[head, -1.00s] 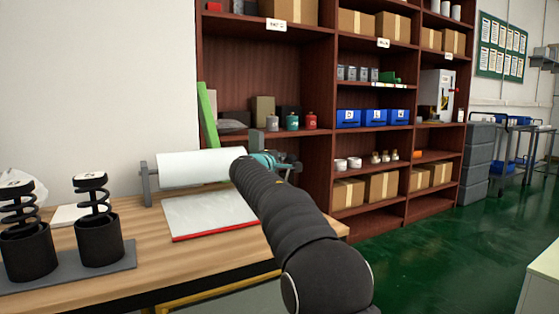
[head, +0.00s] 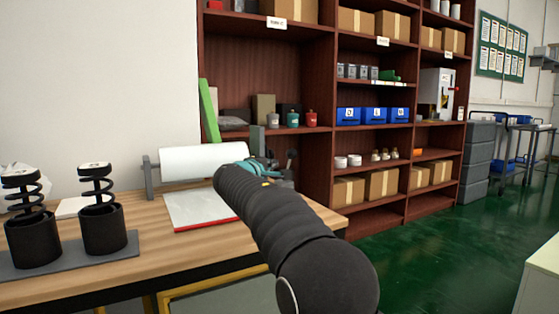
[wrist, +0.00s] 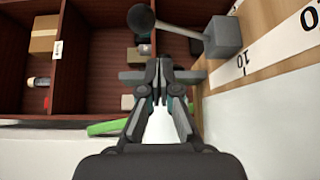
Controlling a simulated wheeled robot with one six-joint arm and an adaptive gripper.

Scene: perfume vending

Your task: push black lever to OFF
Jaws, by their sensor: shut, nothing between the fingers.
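The black lever (wrist: 172,26) has a round ball knob and a rod running to a grey block (wrist: 222,37) in the wrist view. The rod lies across the top of that view, just beyond my fingertips. My gripper (wrist: 160,70) is shut and empty, with its tips close to the rod; I cannot tell whether they touch. In the head view my gripper (head: 268,163) is at the far right end of the wooden table, partly hidden by my arm. A small dark knob (head: 291,154) shows beside it. No ON or OFF mark is readable.
A white strip with numbers (wrist: 270,50) lies beside the block. A white roll on a stand (head: 203,160) and a red-edged board (head: 200,210) are left of my gripper. Two spring-topped black cups (head: 103,228) stand at the left. Shelves (head: 333,120) rise behind.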

